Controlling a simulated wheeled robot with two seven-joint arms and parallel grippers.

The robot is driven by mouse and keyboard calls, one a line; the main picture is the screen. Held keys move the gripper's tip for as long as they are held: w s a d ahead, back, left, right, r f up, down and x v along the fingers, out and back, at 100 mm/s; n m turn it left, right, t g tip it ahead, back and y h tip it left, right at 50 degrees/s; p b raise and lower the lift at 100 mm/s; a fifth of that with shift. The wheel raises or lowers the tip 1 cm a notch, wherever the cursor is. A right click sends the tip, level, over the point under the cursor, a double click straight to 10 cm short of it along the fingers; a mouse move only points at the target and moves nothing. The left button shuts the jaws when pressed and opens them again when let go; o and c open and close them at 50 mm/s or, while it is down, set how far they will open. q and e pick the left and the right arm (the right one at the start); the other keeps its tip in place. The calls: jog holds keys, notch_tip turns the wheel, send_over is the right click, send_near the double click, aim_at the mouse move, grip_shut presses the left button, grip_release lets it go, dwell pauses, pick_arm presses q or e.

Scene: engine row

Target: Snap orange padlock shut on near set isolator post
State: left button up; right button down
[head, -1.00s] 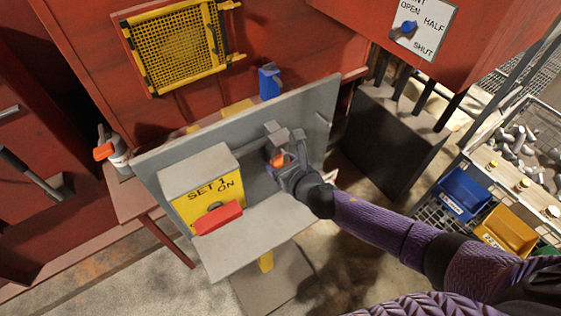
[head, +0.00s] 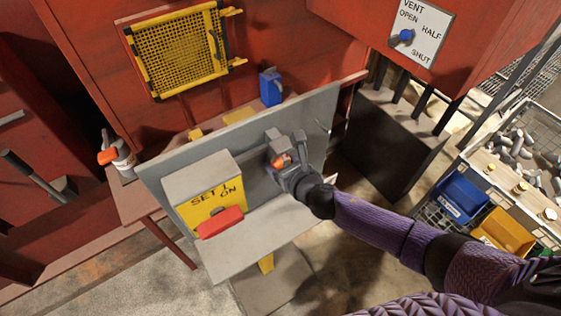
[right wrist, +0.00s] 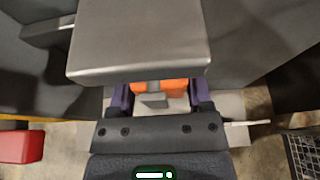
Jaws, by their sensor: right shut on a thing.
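My right gripper (head: 290,167) is shut on the orange padlock (head: 282,161), in front of the grey panel (head: 318,118) and right of the yellow isolator box (head: 207,192) marked SET 1 ON. In the right wrist view the orange padlock (right wrist: 178,88) sits between the purple fingers (right wrist: 160,97). A large grey block (right wrist: 138,40) covers its upper part there, so I cannot see the shackle or tell whether it is around a post. The box carries a red handle (head: 219,222). My left gripper is not in view.
A grey shelf (head: 265,245) juts out below the box. A vent plate (head: 422,35) with a blue knob is at upper right. Blue (head: 462,196) and yellow (head: 505,233) bins stand at the right. A blue object (head: 270,87) is behind the panel.

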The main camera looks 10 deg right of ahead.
jog(key=shift+r+p, duration=0.3)
jog(key=shift+r, duration=0.1)
jog(key=shift+f, duration=0.15)
jog(key=shift+f+b, duration=0.45)
jog(key=shift+b, duration=0.05)
grip_release()
jog(key=p+v, duration=0.1)
jog(key=v, duration=0.9)
jog(key=shift+p, duration=0.3)
